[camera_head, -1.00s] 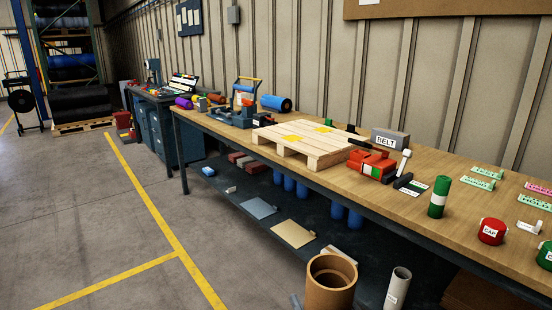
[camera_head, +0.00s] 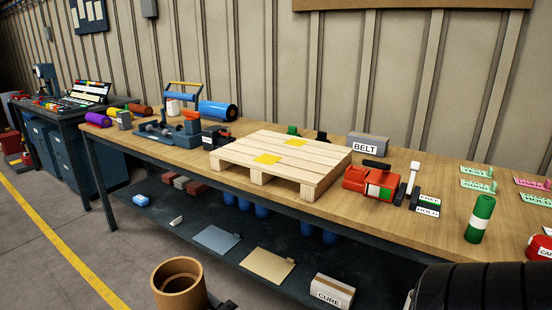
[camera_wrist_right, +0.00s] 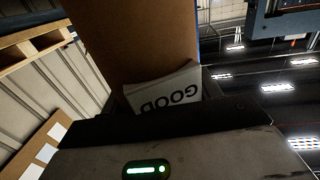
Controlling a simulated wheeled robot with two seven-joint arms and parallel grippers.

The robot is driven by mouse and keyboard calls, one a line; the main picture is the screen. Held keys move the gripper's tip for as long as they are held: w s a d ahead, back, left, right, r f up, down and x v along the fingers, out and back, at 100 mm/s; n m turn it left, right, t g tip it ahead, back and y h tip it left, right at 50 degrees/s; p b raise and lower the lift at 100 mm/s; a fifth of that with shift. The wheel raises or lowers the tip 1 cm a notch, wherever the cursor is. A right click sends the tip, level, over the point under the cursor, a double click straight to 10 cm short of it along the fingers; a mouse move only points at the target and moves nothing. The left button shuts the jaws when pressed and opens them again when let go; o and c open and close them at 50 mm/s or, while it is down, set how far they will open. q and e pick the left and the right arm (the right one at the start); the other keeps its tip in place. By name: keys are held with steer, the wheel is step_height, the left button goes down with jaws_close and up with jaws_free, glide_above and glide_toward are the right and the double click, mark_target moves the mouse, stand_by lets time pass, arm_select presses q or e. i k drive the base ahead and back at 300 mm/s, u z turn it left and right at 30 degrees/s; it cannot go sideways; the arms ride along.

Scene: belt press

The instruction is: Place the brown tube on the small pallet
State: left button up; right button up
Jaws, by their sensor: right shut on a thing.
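The brown tube (camera_head: 178,292) is upright with its open top showing, low in the head view, in front of the workbench. The bottom of the tube is cut off by the frame. In the right wrist view the tube (camera_wrist_right: 135,40) fills the upper middle, with a white label reading GOOD against it. My right gripper (camera_wrist_right: 165,105) is shut on the tube; its fingers are mostly hidden. The small pallet (camera_head: 315,153), pale slatted wood with yellow patches on top, lies on the bench, above and right of the tube in the picture. My left gripper is not in view.
On the bench (camera_head: 440,225), a red tool (camera_head: 370,183) and a BELT box (camera_head: 368,146) stand right of the pallet; a blue clamp device (camera_head: 170,130) stands left. A green-white cylinder (camera_head: 480,220) is farther right. A large black ribbed object (camera_head: 480,288) fills the lower right.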

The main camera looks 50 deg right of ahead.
mark_target(299, 160)
steer(key=z, duration=0.8)
steer(key=i, duration=0.9)
steer(key=z, duration=0.95)
